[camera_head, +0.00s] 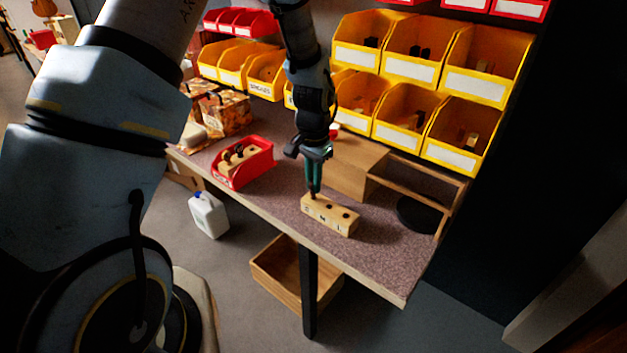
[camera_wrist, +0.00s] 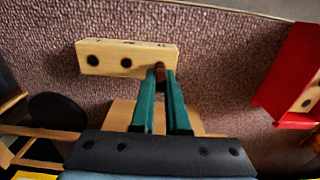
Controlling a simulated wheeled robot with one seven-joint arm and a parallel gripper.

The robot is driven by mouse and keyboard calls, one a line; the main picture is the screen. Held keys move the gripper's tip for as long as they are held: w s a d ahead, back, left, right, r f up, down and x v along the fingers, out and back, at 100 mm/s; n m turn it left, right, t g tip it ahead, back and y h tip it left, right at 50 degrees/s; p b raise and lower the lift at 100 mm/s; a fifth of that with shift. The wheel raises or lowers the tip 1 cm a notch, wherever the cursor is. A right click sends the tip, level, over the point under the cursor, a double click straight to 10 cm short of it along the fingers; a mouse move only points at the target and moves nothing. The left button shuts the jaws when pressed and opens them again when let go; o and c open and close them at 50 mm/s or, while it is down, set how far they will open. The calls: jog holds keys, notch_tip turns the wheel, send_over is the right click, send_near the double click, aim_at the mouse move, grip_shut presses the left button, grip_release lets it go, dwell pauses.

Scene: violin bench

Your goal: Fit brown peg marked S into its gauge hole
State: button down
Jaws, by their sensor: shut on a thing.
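The pale wooden gauge block (camera_head: 330,216) lies near the front edge of the bench, marked with letters, S at its left end. In the wrist view, the block (camera_wrist: 110,50) shows two open dark holes; the third is behind the peg and fingers. My gripper (camera_head: 313,188) points down over the S end. In the wrist view, its green fingers (camera_wrist: 161,76) are shut on the brown peg (camera_wrist: 160,70), at the S hole. I cannot tell whether the peg's lower end is inside the hole or just above it.
A red bin (camera_head: 262,170) holding a wooden block with dark pegs stands to the left. A cardboard-coloured box (camera_head: 352,170) stands behind the gauge block. A wooden tray and black disc (camera_head: 415,213) are right. Yellow bins (camera_head: 400,112) line the back. The front-right bench is clear.

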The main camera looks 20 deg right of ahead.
jog(key=shift+f+b, duration=0.55)
jog(key=shift+f, duration=0.4)
jog(key=c, duration=0.8)
grip_release()
jog(key=shift+c, duration=0.2)
jog(key=shift+r, duration=0.1)
notch_tip(320, 180, up, 11)
jog(key=shift+f+b, duration=0.15)
jog(key=shift+b, duration=0.9)
jog(key=s+a+r+n, duration=0.1)
jog(key=a+n, duration=0.4)
jog(key=a, duration=1)
jog(key=s+a+r+n+t, duration=0.1)
jog(key=a+n, duration=0.5)
jog(key=a, duration=0.9)
jog(key=shift+s+r+t, duration=0.3)
jog(key=shift+s+r, duration=0.2)
jog(key=shift+s, duration=0.5)
